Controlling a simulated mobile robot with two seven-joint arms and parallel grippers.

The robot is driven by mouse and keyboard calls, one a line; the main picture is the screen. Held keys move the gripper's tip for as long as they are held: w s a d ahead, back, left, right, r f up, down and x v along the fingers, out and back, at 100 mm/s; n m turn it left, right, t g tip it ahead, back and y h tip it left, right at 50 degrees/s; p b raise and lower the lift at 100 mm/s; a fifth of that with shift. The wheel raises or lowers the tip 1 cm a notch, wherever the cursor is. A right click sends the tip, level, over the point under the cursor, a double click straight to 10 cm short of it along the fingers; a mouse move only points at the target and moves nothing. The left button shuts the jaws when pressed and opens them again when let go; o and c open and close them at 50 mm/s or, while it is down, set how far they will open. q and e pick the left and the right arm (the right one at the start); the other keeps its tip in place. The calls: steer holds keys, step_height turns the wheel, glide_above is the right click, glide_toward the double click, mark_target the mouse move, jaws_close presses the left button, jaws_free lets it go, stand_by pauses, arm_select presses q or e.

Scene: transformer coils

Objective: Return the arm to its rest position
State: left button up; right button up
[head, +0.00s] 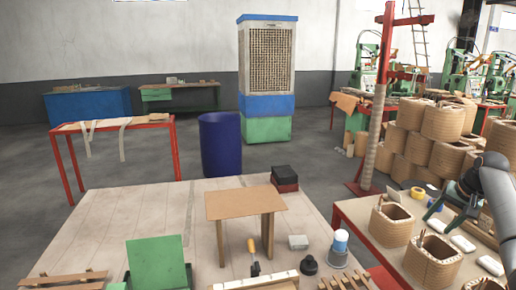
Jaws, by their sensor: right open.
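My right arm (499,192) comes in from the right edge in the head view. Its dark right gripper (452,208) is over the right-hand table, above and beside several coils and small white blocks. The gripper is open, and I see nothing held in it. Its fingertips are small and partly lost against the clutter, so I cannot tell whether they touch anything. My left gripper and arm are not in view.
Coils (391,222) stand on the red-edged right table (352,218), close to the gripper. A wooden worktable (120,208) holds a small brown stand (245,203), a green box (157,262) and tools. A red post (375,130) and stacked coils (444,120) stand behind.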

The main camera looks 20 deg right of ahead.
steer(key=s+a+f+n+t+h, duration=0.1)
steer(key=s+a+f+n+h, duration=0.15)
steer(key=f+n, duration=0.55)
steer(key=s+a+f+n+t+h, duration=0.15)
steer(key=f+n+h, duration=0.25)
steer(key=f, duration=0.8)
steer(key=s+a+f+n+y, duration=0.3)
steer(key=s+a, duration=0.2)
steer(key=a, duration=0.4)
steer(key=s+a+f+n+t+y, duration=0.1)
steer(key=s+a+f+n+y, duration=0.1)
steer(key=s+a+f+n, duration=0.35)
steer(key=s+a+f+n+y, duration=0.25)
steer(key=s+a, duration=0.35)
steer(key=a, duration=0.5)
steer(key=a+f+m+t+y, duration=0.1)
steer(key=a+m, duration=0.8)
steer(key=a, duration=1)
steer(key=shift+s+m+y, duration=0.3)
steer(key=shift+m+y, duration=0.1)
